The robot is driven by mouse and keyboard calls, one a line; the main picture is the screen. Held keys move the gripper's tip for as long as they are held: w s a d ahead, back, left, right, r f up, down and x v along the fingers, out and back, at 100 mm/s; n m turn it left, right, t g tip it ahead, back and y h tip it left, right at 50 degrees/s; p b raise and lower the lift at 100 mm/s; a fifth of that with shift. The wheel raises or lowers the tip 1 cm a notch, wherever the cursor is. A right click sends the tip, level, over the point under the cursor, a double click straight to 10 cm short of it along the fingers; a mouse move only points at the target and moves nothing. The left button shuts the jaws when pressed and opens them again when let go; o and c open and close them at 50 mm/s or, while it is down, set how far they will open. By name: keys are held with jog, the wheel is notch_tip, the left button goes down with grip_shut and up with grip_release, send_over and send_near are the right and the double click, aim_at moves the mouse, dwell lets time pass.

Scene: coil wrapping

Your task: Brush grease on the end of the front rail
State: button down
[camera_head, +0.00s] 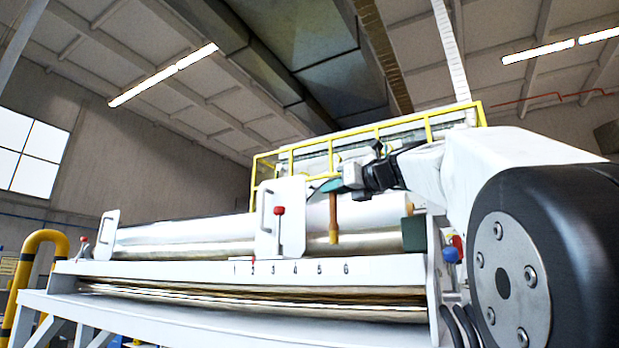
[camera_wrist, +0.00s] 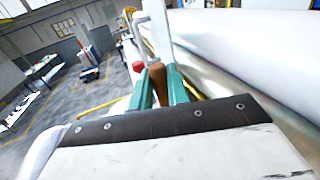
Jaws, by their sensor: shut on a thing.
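My gripper (camera_head: 331,185) has teal fingers and is shut on a brown brush (camera_head: 333,218). The brush hangs upright below the fingers, in front of the gold-and-white roller. In the wrist view, the teal fingers of my gripper (camera_wrist: 161,88) close on the brown handle (camera_wrist: 157,72); the brush's lower part is hidden there. The likely front rail is a white bar (camera_head: 200,270) marked 1 to 6, running across the machine's front below the roller. The brush's lower tip appears above this bar, near the marks 5 and 6. I cannot make out any grease.
A white plate (camera_head: 292,222) with a handle and a red-knobbed lever (camera_head: 279,212) stands just left of the brush. The red knob (camera_wrist: 139,66) also shows in the wrist view. A yellow railing (camera_head: 300,155) runs behind. A yellow bent pipe (camera_head: 28,258) stands at far left.

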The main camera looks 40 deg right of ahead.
jog(key=shift+r, duration=2.35)
jog(key=shift+s, duration=0.1)
